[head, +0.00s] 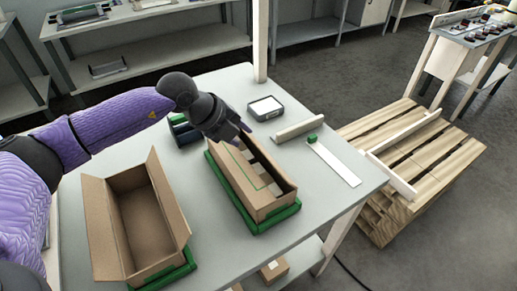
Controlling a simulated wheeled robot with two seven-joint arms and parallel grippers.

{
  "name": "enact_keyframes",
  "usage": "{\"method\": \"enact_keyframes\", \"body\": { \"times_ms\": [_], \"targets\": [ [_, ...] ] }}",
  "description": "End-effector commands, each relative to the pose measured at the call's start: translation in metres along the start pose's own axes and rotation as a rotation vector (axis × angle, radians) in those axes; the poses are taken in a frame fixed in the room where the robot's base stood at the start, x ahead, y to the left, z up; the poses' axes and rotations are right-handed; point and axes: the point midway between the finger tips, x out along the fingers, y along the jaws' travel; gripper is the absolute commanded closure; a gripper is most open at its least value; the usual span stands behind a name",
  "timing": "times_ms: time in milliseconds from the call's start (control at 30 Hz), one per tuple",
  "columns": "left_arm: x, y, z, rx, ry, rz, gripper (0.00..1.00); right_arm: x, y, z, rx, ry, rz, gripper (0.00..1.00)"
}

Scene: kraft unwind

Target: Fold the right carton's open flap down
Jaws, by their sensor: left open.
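The right carton (272,208) is a brown box on a green tray (262,226) near the middle of the table. A top panel with a green line (240,175) covers its left part. The left carton (105,237) stands open with raised flaps and looks empty. My right gripper is not in view.
A dark box with a white top (265,106), a pale bar (299,127) and a white strip with a green block (334,163) lie right of the carton. A post (260,42) rises at the table's back edge. A wooden pallet (425,155) stands beyond the right edge.

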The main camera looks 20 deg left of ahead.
Motion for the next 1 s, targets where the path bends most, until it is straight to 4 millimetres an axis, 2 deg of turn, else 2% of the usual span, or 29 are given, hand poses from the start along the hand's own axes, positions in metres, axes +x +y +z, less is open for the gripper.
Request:
{"method": "enact_keyframes", "body": {
  "times_ms": [100,300,400,633,667,833,867,1000],
  "targets": [
    [0.033,0.002,-0.001,0.000,0.004,0.001,0.59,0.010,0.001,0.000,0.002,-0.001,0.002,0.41],
    [0.071,0.002,0.000,0.000,0.000,0.001,0.59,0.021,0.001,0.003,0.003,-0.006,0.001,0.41],
    [0.077,0.001,0.000,0.001,0.000,0.001,0.59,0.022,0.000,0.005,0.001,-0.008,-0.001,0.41],
    [0.078,0.000,0.000,0.002,-0.001,0.001,0.59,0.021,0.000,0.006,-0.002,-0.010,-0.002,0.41],
    [0.078,0.000,0.000,0.002,-0.001,0.001,0.61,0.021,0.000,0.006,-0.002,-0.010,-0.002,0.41],
    [0.078,0.000,0.000,0.002,-0.001,0.001,0.97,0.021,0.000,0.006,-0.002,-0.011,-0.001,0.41],
    [0.078,0.000,0.000,0.002,-0.001,0.001,1.00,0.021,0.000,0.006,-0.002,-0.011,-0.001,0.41],
    [0.078,0.000,0.000,0.002,-0.001,0.001,1.00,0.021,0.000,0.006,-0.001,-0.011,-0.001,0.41]
  ]
}}
